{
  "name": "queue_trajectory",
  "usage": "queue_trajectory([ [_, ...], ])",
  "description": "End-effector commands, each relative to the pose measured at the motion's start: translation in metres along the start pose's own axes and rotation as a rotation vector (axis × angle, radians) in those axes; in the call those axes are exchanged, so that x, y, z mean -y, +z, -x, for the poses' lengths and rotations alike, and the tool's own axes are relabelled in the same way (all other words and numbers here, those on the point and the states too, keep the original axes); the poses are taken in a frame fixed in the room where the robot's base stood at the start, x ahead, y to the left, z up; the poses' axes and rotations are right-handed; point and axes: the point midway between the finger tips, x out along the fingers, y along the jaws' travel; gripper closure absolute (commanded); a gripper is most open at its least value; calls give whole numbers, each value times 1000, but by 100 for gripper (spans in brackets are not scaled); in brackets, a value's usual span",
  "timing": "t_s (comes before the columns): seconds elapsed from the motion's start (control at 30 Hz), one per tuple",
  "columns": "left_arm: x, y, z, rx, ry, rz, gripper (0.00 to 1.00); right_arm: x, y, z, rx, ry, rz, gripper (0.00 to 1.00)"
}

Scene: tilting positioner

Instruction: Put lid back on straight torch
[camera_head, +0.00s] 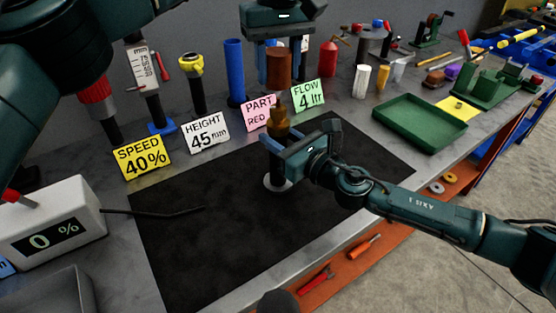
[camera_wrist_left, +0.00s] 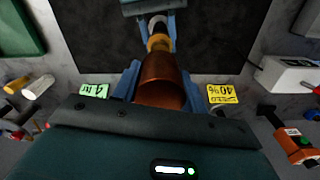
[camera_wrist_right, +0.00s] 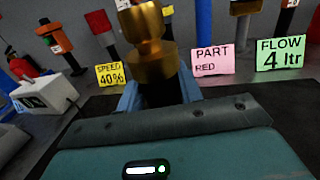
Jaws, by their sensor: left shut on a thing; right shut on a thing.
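The straight torch is upright, with a dark body and a brass top (camera_head: 278,122). My right gripper (camera_head: 278,150) is shut on its dark body above a pale round base (camera_head: 278,184). The brass top also fills the middle of the right wrist view (camera_wrist_right: 152,55). The lid, a copper-brown cup (camera_head: 279,66), is between the fingers of my left gripper (camera_head: 279,78), which is shut on it. The lid is above the torch and apart from it in the head view. In the left wrist view the lid (camera_wrist_left: 162,80) partly overlaps the brass top (camera_wrist_left: 158,42).
A black mat (camera_head: 230,240) covers the table below. Signs such as the yellow speed card (camera_head: 142,157) and green flow card (camera_head: 308,95) stand behind it. A white percent display (camera_head: 50,228) is at left, a green tray (camera_head: 418,122) at right. Several tools stand along the back.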

Motion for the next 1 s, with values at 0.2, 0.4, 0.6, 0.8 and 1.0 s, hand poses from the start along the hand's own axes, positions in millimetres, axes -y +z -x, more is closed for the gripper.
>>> queue_trajectory([
  [0.2, 0, 0, -4, 0, -1, 0, 84, 0, 0, 0, -1, -1, -1, 100],
  [0.4, 0, 0, -30, 2, -2, -1, 84, 1, 0, 0, -1, -1, -1, 100],
  [0.6, 0, 0, -50, -1, -2, 0, 84, 1, 0, 0, -1, -1, 0, 100],
  [0.8, 0, 0, -50, -2, -1, 0, 84, 1, 0, 0, -1, -2, 0, 100],
  [1.0, 0, 0, -50, -1, -1, 0, 84, 1, 0, 0, -1, -2, 0, 100],
])
